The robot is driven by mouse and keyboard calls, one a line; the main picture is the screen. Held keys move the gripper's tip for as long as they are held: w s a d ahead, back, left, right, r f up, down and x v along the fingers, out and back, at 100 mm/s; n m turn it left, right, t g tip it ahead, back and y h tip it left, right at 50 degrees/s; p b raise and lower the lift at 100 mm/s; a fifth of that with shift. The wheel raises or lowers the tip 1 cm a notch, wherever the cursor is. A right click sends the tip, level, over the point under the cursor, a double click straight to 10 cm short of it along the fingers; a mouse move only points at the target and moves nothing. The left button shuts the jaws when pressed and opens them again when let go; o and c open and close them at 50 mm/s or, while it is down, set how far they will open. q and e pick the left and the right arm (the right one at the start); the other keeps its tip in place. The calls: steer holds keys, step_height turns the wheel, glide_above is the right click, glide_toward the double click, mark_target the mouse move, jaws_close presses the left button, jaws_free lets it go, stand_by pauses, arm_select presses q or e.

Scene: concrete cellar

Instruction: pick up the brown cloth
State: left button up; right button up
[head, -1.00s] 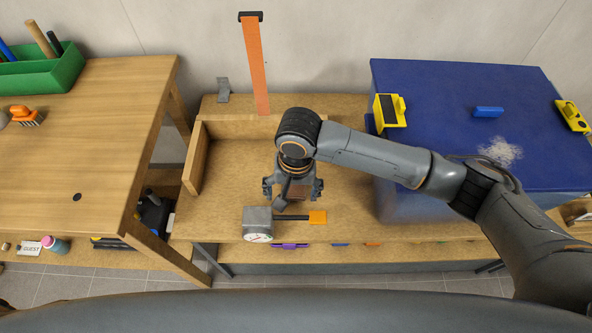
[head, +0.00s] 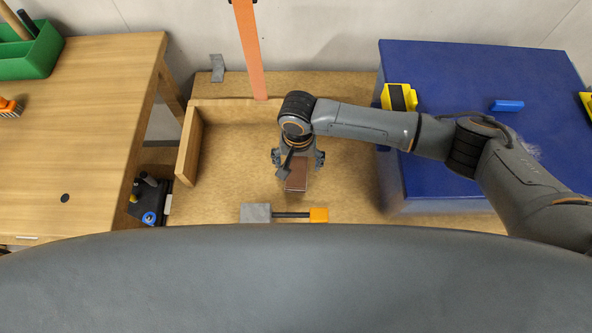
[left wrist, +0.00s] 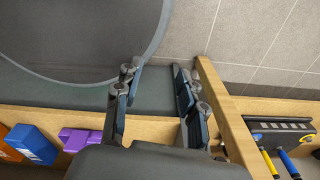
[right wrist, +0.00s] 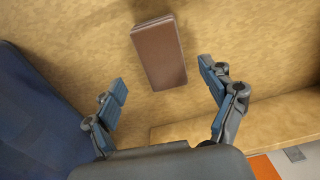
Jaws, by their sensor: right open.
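The brown cloth (head: 297,176) is a small flat folded rectangle on the wooden bench top. It also shows in the right wrist view (right wrist: 158,52), lying just beyond the fingertips. My right gripper (head: 298,160) is open above the bench, over the far part of the cloth in the head view. In the right wrist view (right wrist: 163,78) its fingers are spread and nothing is between them. My left gripper (left wrist: 152,78) shows only in its wrist view, open and empty, low near the shelf edge.
A grey block with a rod and orange end (head: 318,214) lies nearer than the cloth. A blue chest (head: 470,130) stands right, a wooden board (head: 189,146) left. An orange strip (head: 250,50) rises behind. A wooden table (head: 90,130) stands at far left.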

mark_target(296, 170)
steer(key=shift+f, duration=0.25)
steer(key=f, duration=0.4)
steer(key=shift+a+f+p, duration=0.15)
steer(key=shift+a+p, duration=0.1)
steer(key=shift+p, duration=0.15)
steer(key=shift+f, duration=0.35)
steer(key=shift+c, duration=0.6)
arm_select(q)
steer(key=shift+w+r, duration=0.45)
steer(key=shift+w, duration=0.35)
arm_select(e)
steer(key=c, duration=1)
